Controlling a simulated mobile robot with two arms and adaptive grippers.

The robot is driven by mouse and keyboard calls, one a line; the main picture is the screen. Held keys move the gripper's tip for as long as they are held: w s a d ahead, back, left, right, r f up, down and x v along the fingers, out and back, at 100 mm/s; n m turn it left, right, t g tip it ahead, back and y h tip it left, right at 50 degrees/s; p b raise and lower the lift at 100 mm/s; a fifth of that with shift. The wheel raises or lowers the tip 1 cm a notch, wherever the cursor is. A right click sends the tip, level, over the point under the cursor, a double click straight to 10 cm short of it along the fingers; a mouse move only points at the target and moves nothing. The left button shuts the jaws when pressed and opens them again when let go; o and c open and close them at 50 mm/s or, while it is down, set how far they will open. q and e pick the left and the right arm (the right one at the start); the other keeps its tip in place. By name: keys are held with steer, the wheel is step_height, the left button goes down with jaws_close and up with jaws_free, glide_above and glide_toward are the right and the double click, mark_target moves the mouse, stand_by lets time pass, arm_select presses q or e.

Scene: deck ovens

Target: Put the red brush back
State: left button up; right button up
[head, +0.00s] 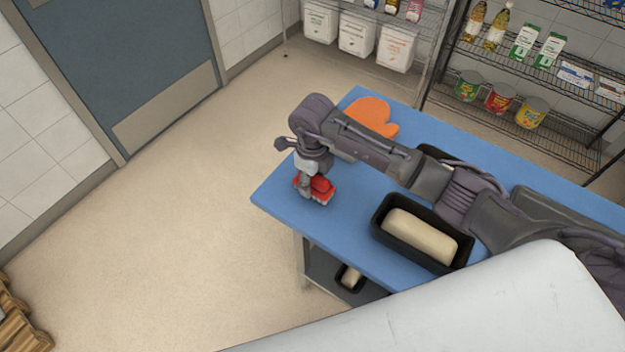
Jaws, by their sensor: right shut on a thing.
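The red brush (321,187) is at the left end of the blue table top (285,205), with its pale bristles facing down. My right gripper (307,187) is shut on the red brush from above. The brush is at or just above the table surface; I cannot tell whether it touches. The gripper and wrist hide part of the brush. My right arm reaches across the table from the right. My left gripper is not in view.
A black pan with pale dough (421,236) sits on the table's near side. An orange, rounded flat thing (371,115) lies at the far left corner. Wire shelves (540,75) with cans and bottles stand behind. Open floor lies left of the table.

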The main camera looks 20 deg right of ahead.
steer(key=shift+f, duration=0.7)
steer(key=shift+f, duration=0.25)
steer(key=o, duration=1.3)
steer(key=shift+r, duration=0.1)
